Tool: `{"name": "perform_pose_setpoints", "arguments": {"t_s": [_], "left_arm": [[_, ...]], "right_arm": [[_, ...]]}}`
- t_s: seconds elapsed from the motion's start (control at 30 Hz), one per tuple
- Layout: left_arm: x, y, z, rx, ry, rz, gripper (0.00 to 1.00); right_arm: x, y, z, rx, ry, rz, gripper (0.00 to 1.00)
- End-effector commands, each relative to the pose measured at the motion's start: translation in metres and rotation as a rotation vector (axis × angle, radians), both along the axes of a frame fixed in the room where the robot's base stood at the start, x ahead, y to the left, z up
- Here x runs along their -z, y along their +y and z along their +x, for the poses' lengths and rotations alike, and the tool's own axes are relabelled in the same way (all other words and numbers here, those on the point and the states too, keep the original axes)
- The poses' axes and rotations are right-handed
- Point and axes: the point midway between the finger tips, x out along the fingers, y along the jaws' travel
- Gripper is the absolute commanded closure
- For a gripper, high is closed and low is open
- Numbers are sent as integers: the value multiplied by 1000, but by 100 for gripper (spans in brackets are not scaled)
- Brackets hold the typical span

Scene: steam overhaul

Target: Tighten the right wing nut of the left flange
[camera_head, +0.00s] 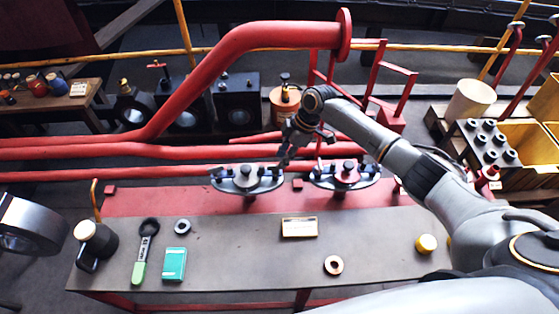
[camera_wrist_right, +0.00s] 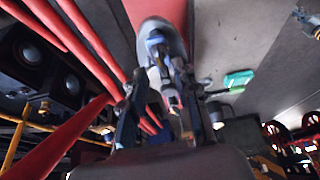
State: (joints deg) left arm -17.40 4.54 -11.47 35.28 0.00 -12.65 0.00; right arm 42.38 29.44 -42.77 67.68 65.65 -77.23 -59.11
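My left gripper is not in view.
A second flange (camera_head: 345,177) stands close on the right. The bench (camera_head: 230,250) carries a green-handled tool (camera_head: 142,250), a teal box (camera_head: 174,264), a brass-coloured plate (camera_head: 299,227), rings and a yellow cap (camera_head: 426,243). Red pipes (camera_head: 130,153) run behind.

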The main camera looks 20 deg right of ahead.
Motion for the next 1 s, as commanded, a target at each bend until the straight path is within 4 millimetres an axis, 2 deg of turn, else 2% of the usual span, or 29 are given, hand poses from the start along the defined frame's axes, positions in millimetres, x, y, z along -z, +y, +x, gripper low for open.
{"name": "perform_pose_setpoints", "arguments": {"t_s": [0.1,0.23,0.57,0.73,1.0], "left_arm": [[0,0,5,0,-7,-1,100],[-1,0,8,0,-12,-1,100],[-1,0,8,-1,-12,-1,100],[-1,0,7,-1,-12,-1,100],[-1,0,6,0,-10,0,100]], "right_arm": [[16,7,1,0,1,0,70],[26,10,2,1,1,-1,70],[30,12,3,0,-2,0,70],[30,12,3,0,-1,0,100],[29,12,3,4,-2,0,100]]}}
